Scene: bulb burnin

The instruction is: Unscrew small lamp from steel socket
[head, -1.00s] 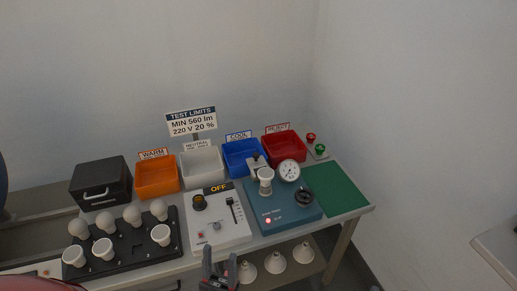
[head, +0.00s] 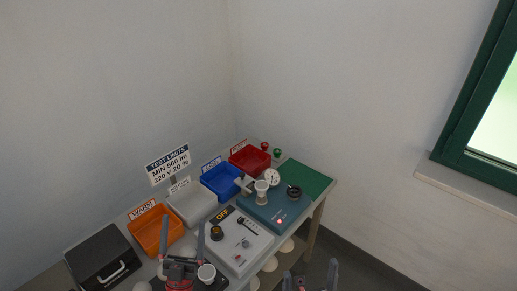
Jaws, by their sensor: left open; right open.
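A small pale lamp-like piece (head: 262,188) stands upright on the teal test unit (head: 265,213), beside the round dial. Whether its base is the steel socket is too small to tell. A white lamp (head: 206,273) shows on the dark lamp tray at the bottom, beside my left gripper. Another white bulb (head: 142,286) is cut off by the bottom edge. My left gripper (head: 181,242) is open with nothing seen between its fingers, and hides part of the tray. My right gripper (head: 310,277) is open and empty at the bottom edge, right of the bench front.
The white control panel (head: 251,258) has a dark socket (head: 216,232) and an OFF display. Orange (head: 157,236), white (head: 193,204), blue (head: 222,182) and red (head: 249,160) bins line the back. A green mat (head: 307,178) lies clear at the right end.

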